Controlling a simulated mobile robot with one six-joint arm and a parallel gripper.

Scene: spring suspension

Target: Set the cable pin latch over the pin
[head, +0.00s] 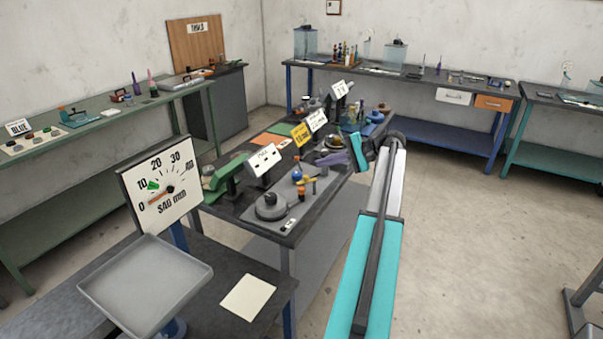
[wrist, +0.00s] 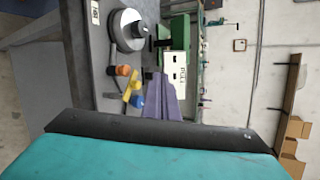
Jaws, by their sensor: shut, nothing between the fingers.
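A grey plate (head: 258,221) on that bench carries a round grey drum (head: 270,206) and small coloured parts. In the wrist view these are an orange knob (wrist: 123,70), a yellow lever-like part (wrist: 131,88) and a blue part (wrist: 137,101). The blue part lies close beside my fingers in that picture; I cannot tell whether they touch. I cannot tell which part is the latch or the pin.
A green device (head: 222,176) and a white card (head: 264,159) stand left of the plate. More signs, including a yellow one (head: 301,133), stand farther back. A sag dial (head: 161,188) and grey tray (head: 147,284) are at front left.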

